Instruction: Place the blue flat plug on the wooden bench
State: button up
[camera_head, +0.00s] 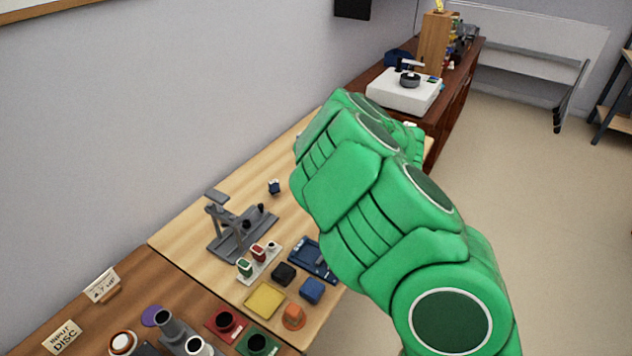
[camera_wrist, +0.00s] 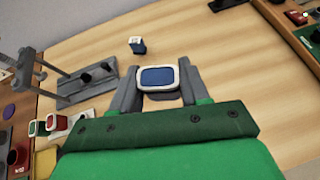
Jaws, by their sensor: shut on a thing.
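In the wrist view, a blue flat plug (camera_wrist: 157,77) with a white rim sits between the two grey fingers of my gripper (camera_wrist: 157,84), which is shut on it. Its blue face shows to the camera. The plug is over the light wooden bench (camera_wrist: 235,65), which also shows in the head view (camera_head: 190,232). I cannot tell how much gap there is between plug and bench. In the head view my green arm hides both the gripper and the plug.
A small blue and white piece (camera_wrist: 138,45) stands beyond the plug. A grey stand (camera_wrist: 75,80) is at the left, near red and green plugs (camera_head: 258,252). Coloured blocks lie at the bench's near end (camera_head: 265,300). Bench around the plug, especially rightward, is clear.

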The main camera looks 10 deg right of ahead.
jog(key=shift+s+d+f+n+g+y, duration=0.75)
jog(key=shift+s+d+n+g+y, duration=1)
jog(key=shift+s, duration=1.3)
jog(key=shift+n+t+h, duration=0.25)
jog(key=shift+w+d+f, duration=0.2)
jog(key=shift+w+f, duration=1.35)
jog(key=shift+w, duration=0.6)
jog(key=shift+w+d+f, duration=0.2)
jog(key=shift+w+f, duration=1.3)
jog(key=shift+w, duration=0.7)
jog(key=shift+w+d+f, duration=0.2)
jog(key=shift+w+f, duration=1.35)
jog(key=shift+w, duration=0.6)
jog(key=shift+w+f, duration=0.35)
jog(key=shift+f, duration=1.5)
jog(key=shift+f, duration=0.1)
